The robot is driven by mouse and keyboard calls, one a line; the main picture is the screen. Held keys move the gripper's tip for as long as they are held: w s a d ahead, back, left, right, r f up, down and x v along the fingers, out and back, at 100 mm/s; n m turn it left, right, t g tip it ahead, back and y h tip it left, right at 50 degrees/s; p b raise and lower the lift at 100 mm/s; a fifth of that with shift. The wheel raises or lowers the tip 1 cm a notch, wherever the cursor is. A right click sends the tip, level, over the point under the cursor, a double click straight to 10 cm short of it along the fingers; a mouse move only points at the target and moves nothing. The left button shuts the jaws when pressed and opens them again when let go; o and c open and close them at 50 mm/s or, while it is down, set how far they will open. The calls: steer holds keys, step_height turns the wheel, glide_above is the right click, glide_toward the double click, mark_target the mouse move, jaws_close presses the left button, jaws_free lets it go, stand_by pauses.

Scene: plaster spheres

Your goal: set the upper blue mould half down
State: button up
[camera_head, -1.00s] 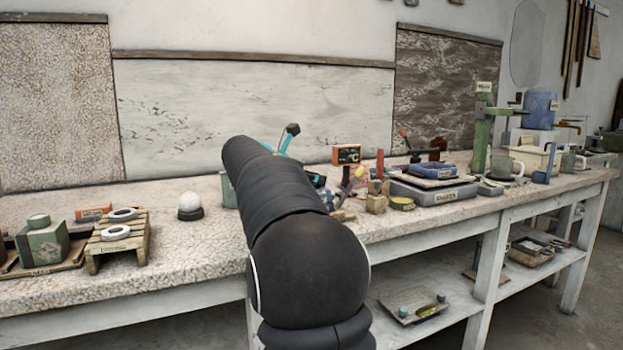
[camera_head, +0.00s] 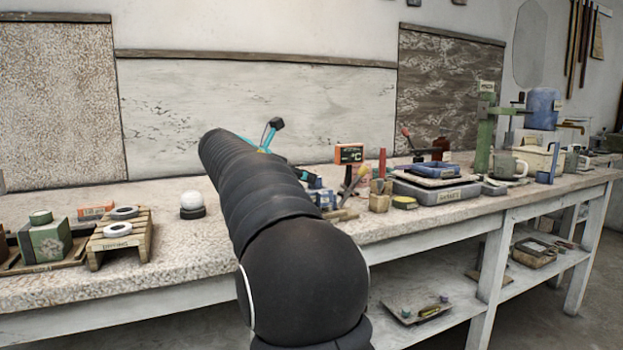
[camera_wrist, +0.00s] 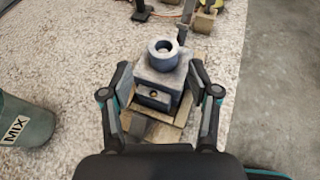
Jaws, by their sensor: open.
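The blue-grey mould (camera_wrist: 161,76) shows in the wrist view, a blocky body with a round collar and open hole on top. It sits upright on a small wooden board (camera_wrist: 178,116). I cannot make out the seam between its halves. My gripper (camera_wrist: 160,70) is open, with one finger on each side of the mould; I cannot tell whether either finger touches it.
A green bucket marked MIX (camera_wrist: 26,122) stands left of my gripper in the wrist view. In the head view a white sphere on a dark stand (camera_head: 192,205) and a wooden rack (camera_head: 120,240) are at left. A shaker (camera_head: 437,192) stands at right. The bench's front edge is near.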

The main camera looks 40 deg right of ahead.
steer(key=v, duration=0.8)
steer(key=shift+a, duration=0.3)
steer(key=shift+r, duration=0.1)
steer(key=s+a+f+m+t+y, duration=0.1)
steer(key=s+a+f+m+y, duration=0.5)
steer(key=s+a+f+m, duration=0.4)
steer(key=s+a+f+m+t+y, duration=0.2)
steer(key=s+a+f+m+y, duration=0.5)
steer(key=s+a+f, duration=0.6)
steer(key=s+f+m, duration=0.2)
steer(key=s+f, duration=0.3)
steer(key=s, duration=0.1)
steer(key=shift+a+f+m, duration=0.2)
steer(key=shift+f+m, duration=0.1)
steer(key=shift+m, duration=0.1)
